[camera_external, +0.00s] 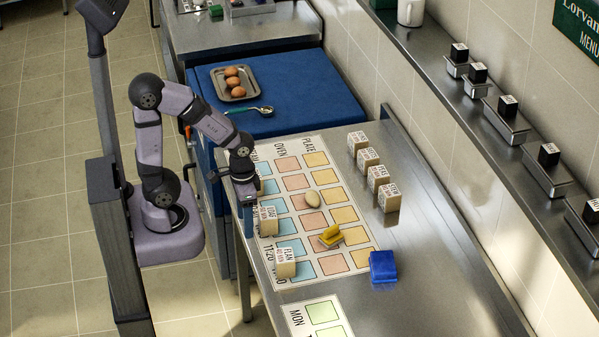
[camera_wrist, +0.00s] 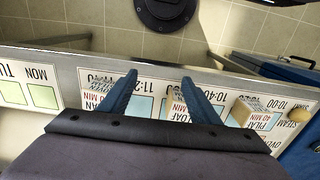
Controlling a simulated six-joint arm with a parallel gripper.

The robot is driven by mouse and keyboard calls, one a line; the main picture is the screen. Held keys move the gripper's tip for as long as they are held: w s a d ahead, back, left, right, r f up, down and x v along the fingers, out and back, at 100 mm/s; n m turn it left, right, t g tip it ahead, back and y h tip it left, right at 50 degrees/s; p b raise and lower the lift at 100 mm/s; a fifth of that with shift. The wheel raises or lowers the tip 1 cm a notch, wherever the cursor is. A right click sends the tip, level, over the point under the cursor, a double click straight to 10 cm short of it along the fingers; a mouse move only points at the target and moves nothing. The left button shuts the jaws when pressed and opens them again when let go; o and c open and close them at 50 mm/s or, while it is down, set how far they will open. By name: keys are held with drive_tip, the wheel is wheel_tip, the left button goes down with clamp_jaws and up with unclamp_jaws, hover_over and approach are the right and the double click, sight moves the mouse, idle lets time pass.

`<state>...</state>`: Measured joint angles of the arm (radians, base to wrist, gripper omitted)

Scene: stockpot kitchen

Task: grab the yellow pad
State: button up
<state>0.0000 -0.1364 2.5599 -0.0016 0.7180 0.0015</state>
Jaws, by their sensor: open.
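The yellow pad (camera_external: 331,236) lies on the printed chart (camera_external: 308,241) on the steel counter, turned at an angle, with a raised darker yellow part on top. My gripper (camera_external: 246,222) hangs at the counter's near-left edge, apart from the pad and to its left. In the wrist view my gripper (camera_wrist: 158,76) shows two blue fingers spread apart with nothing held between them. The yellow pad does not show in the wrist view.
A blue block (camera_external: 383,266) sits right of the pad, and a pale oval object (camera_external: 312,198) lies above it. The LOAF block (camera_external: 268,221) and FLAN block (camera_external: 285,262) stand near my gripper. Several labelled blocks (camera_external: 378,178) line the back. Bare counter lies to the right.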

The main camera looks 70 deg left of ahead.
idle(0.3)
wheel_tip(320, 180, up, 5)
drive_tip(key=w+d+f+n+h+b, duration=0.2)
drive_tip(key=w+d+n+h+b, duration=0.15)
drive_tip(key=w+n+h, duration=0.65)
drive_tip(key=w+a+r+n+t+h, duration=0.15)
drive_tip(key=w+a+n+t, duration=0.35)
drive_tip(key=w+n, duration=0.6)
drive_tip(key=n+h, duration=0.1)
drive_tip(key=n, duration=0.1)
approach(330, 227)
drive_tip(key=d, duration=0.1)
drive_tip(key=w+d, duration=0.1)
drive_tip(key=shift+w+d+f, duration=0.1)
drive_tip(key=shift+d+f, duration=0.15)
drive_tip(key=shift+d, duration=0.15)
drive_tip(key=shift+f, duration=0.55)
drive_tip(key=shift+p+x, duration=1.3)
drive_tip(key=shift+x, duration=2.35)
drive_tip(key=shift+a, duration=0.1)
drive_tip(key=c, duration=1.2)
